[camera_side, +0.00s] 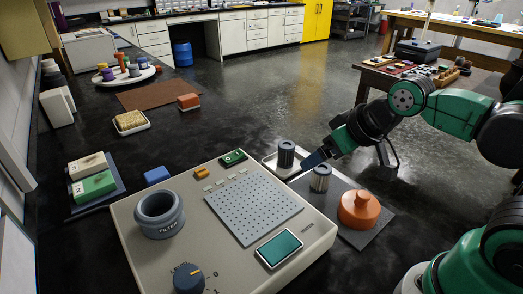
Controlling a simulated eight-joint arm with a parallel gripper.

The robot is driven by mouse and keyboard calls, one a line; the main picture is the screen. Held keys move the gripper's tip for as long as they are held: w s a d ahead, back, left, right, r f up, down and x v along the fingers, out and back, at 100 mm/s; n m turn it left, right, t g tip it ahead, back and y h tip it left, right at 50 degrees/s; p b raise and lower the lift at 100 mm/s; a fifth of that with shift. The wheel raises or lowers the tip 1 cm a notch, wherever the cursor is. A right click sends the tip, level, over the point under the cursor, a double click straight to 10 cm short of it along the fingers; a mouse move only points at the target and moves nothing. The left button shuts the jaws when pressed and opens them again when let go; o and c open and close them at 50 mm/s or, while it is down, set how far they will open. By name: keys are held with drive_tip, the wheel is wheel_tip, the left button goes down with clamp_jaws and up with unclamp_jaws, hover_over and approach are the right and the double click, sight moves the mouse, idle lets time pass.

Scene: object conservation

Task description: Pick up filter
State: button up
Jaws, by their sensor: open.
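A dark ribbed cylinder (286,152), which looks like a filter, stands upright in a shallow white tray (269,163) behind the device. I cannot tell which one the task means. My gripper (306,167) is open and low between the two cylinders, slanting down to the left. Whether it touches either is unclear. A round blue-grey socket marked FILTER (160,231) sits on the beige device (130,257); its opening looks empty.
An orange knobbed piece (359,209) stands on the mat, right of the lighter cylinder. The device carries a perforated plate (254,207), a green screen (279,248) and a blue dial (188,279). Boxes and a sponge tray (131,123) lie left. Floor beyond is clear.

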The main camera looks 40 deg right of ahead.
sight(323, 168)
idle(0.3)
drive_tip(key=shift+o, duration=0.5)
drive_tip(key=w+d+f+g, duration=0.1)
drive_tip(key=d+f+g, duration=0.1)
drive_tip(key=w+d+f+m+g, duration=0.1)
drive_tip(key=w+d+f+g, duration=0.1)
drive_tip(key=w+d+f+m+g, duration=0.1)
drive_tip(key=d+f+g, duration=0.1)
drive_tip(key=shift+w+d+f+g, duration=0.2)
drive_tip(key=shift+w+g, duration=0.1)
drive_tip(key=shift+w, duration=0.05)
drive_tip(key=shift+d+f+g, duration=0.3)
drive_tip(key=shift+f, duration=3)
